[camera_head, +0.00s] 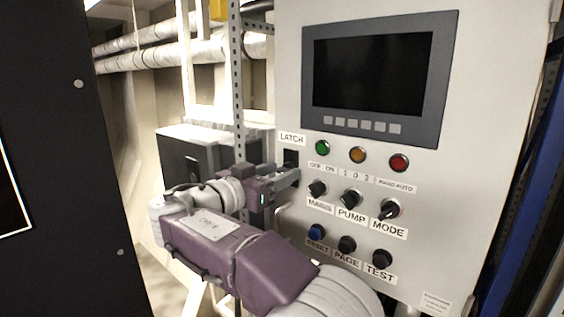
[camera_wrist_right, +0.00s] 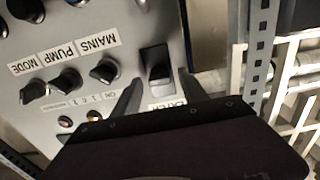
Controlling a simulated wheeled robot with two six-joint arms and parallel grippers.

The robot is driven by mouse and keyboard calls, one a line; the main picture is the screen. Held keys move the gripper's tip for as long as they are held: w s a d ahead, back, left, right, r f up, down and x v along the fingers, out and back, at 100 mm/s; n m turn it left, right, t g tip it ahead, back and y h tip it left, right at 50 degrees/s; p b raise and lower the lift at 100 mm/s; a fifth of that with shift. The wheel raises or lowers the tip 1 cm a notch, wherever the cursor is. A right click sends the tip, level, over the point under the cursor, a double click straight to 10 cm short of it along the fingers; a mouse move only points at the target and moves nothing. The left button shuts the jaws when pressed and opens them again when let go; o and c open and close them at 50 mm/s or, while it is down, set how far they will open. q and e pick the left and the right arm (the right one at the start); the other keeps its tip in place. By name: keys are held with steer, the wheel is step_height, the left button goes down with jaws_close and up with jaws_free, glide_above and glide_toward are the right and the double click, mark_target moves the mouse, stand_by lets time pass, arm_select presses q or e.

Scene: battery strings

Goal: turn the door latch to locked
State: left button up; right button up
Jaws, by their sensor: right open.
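The door latch is a small black piece (camera_head: 291,157) below the LATCH label (camera_head: 291,139), at the left edge of the white panel door. My right gripper (camera_head: 290,178) is at the latch and partly hides it in the head view. In the right wrist view, which is upside down, the latch (camera_wrist_right: 157,66) has a dark handle on a black plate. The open fingers of my right gripper (camera_wrist_right: 160,80) point toward it, one on each side. I cannot tell whether they touch it. My left gripper is not in view.
The panel door has a dark screen (camera_head: 372,75), coloured lamps, and black MAINS (camera_head: 318,188), PUMP and MODE knobs right of the gripper. Buttons sit below them. A perforated metal post (camera_head: 237,75) stands left of the panel. A dark cabinet side (camera_head: 55,150) fills the far left.

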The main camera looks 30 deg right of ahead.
steer(key=shift+w+d, duration=0.25)
steer(key=shift+d, duration=0.45)
steer(key=shift+v, duration=0.9)
steer(key=shift+a+r, duration=0.2)
steer(key=c, duration=0.3)
steer(key=shift+d, duration=0.2)
jaws_close()
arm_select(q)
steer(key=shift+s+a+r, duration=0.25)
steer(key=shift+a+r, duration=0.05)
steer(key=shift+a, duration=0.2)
